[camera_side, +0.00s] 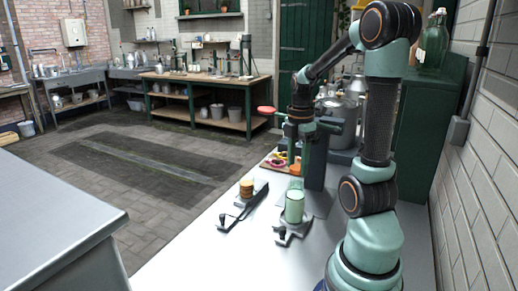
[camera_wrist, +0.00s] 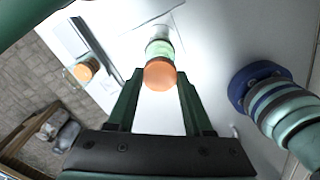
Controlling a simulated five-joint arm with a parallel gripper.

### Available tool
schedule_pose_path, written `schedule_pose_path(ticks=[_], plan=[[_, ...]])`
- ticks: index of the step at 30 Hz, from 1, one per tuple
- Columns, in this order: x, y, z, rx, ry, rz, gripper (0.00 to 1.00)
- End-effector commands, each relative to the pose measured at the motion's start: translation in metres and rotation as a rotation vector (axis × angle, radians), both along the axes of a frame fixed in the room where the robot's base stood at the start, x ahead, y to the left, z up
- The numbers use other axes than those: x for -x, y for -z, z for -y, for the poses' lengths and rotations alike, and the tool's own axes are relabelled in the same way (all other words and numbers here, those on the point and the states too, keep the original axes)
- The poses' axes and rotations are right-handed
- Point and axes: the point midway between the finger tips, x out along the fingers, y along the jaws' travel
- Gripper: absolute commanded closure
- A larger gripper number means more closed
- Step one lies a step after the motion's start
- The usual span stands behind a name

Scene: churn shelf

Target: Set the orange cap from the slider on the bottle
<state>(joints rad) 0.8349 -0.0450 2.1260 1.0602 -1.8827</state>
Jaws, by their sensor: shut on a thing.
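My gripper (camera_side: 297,163) points down in the side view, and in the wrist view its two dark fingers (camera_wrist: 160,80) are shut on an orange cap (camera_wrist: 160,75). The cap shows only as a small patch of orange between the fingertips in the side view. The pale green bottle (camera_side: 294,207) stands upright in a grey holder, just below the held cap; in the wrist view it (camera_wrist: 158,49) shows partly behind the cap. In the side view the cap appears above the bottle, apart from it. The slider (camera_side: 234,213) lies left of the bottle, with an orange-brown round piece (camera_side: 246,188) on it.
A dark green upright post (camera_side: 316,165) stands close behind the bottle. A small board with colourful items (camera_side: 280,160) lies at the table's far edge. The white table (camera_side: 200,262) is clear in front of the slider and bottle.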

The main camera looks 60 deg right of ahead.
Motion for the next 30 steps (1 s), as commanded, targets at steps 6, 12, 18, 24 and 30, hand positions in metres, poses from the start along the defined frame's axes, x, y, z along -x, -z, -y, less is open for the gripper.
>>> schedule_pose_path(ticks=[6,12,18,24,30], plan=[[0.000,0.000,0.000,0.000,0.000,0.000,0.99],[0.000,0.007,0.000,-0.002,0.000,-0.001,0.99],[0.000,0.012,0.000,0.000,0.000,-0.001,0.99],[0.000,0.012,0.000,0.000,0.000,0.000,0.99],[0.000,0.015,0.000,0.000,0.000,-0.001,0.99]])
